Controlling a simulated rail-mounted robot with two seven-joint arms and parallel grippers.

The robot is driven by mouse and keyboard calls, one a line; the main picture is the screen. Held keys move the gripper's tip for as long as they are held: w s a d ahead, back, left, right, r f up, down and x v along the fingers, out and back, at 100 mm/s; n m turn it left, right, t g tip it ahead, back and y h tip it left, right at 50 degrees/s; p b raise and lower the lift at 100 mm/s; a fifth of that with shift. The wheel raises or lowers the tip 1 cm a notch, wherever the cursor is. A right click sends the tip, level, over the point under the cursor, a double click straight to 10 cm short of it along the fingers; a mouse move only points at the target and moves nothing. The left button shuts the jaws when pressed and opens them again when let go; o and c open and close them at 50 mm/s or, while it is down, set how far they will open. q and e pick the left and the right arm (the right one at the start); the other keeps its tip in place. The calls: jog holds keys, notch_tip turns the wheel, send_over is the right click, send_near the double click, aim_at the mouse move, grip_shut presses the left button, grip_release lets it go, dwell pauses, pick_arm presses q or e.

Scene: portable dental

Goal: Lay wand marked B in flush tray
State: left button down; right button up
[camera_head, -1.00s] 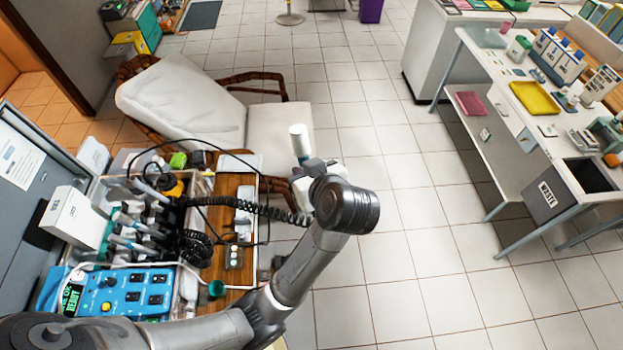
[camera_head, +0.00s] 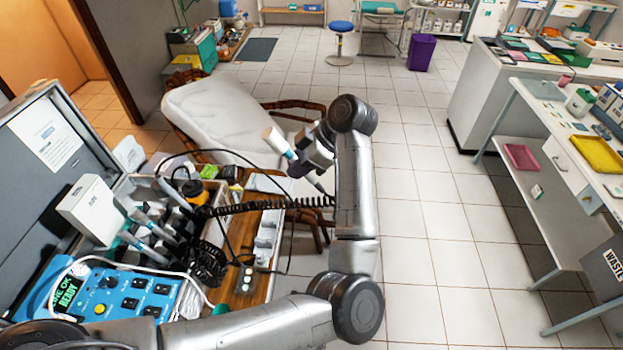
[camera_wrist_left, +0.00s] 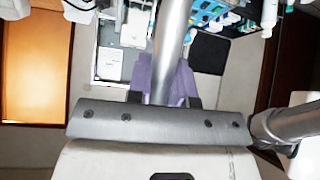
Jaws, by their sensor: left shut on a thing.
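My left gripper (camera_head: 302,162) is shut on a wand (camera_head: 275,140) with a white end and a teal band. The wand is tilted, white end to the upper left, held in the air near the chair, with a coiled black cord by its lower end. In the left wrist view its grey shaft (camera_wrist_left: 172,35) runs between the purple fingers. No letter on it is readable. Other wands (camera_head: 147,221) stand in the open case. I cannot tell which tray is the flush tray; a narrow white tray (camera_head: 266,243) is on the wooden table. My right gripper is out of view.
The blue control unit (camera_head: 130,292) and white box (camera_head: 93,210) are at the left, with loose cords over the wooden table. A padded chair (camera_head: 215,118) stands behind. At the right, a bench holds a yellow tray (camera_head: 597,152), with a pink tray (camera_head: 520,157) below. Open floor lies between.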

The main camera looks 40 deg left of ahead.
pick_arm(q)
jog(key=s+a+f+n+t+h+b, duration=0.25)
jog(key=a+f+n+b, duration=0.7)
jog(key=n, duration=0.75)
jog(key=s+a+f+n+t+h+b, duration=0.1)
jog(key=a+f+n+t+h+b, duration=0.3)
jog(key=a+f+n+b, duration=0.95)
jog(key=shift+w+d+f+n+g+h+b, duration=0.4)
jog(key=shift+d+f+n+g+b, duration=0.35)
jog(key=shift+f+n+b, duration=2.2)
jog(key=shift+w+d+f+n+g+h+b, duration=0.45)
jog(key=shift+d+f+n+b, duration=1)
jog(key=shift+f+n, duration=2.45)
jog(key=shift+w+d+f+n+g+h+b, duration=0.3)
jog(key=shift+f+n+g+b, duration=0.45)
jog(key=shift+f+n+b, duration=2.7)
jog(key=shift+r+n+p, duration=0.65)
jog(key=shift+r+p, duration=0.05)
jog(key=shift+r, duration=0.2)
jog(key=shift+w+f+b, duration=0.1)
jog(key=shift+f+b, duration=0.2)
jog(key=shift+b, duration=0.05)
